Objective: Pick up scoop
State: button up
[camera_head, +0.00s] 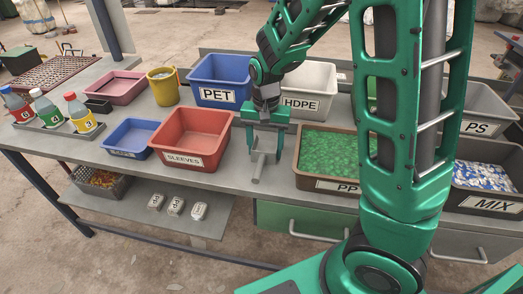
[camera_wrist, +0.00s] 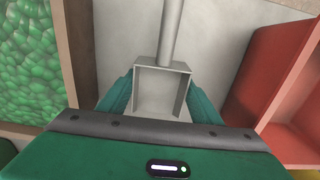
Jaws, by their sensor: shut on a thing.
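The scoop (camera_head: 257,168) is a grey metal scoop with a straight round handle. It is at the bench between the red SLEEVES bin and the green-filled PP bin. My gripper (camera_head: 265,140) points down over the bench with its jaws on the scoop. In the wrist view the scoop's square pan (camera_wrist: 162,80) sits between the two green fingers of my gripper (camera_wrist: 161,95), and its handle runs away to the top edge. I cannot tell whether the scoop still touches the bench.
The red SLEEVES bin (camera_head: 190,114) stands close left, the PP bin (camera_head: 300,181) close right. The PET bin (camera_head: 220,70) and HDPE bin (camera_head: 327,75) stand behind. A blue tray (camera_head: 130,124) and bottles (camera_head: 77,112) are further left. The bench front near the scoop is clear.

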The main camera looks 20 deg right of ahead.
jog(key=shift+r, duration=0.55)
notch_tip(320, 180, up, 3)
jog(key=shift+f, duration=0.1)
jog(key=s+a+r, duration=0.7)
jog(key=s+a, duration=0.1)
jog(key=shift+s, duration=0.2)
jog(key=shift+a, duration=0.15)
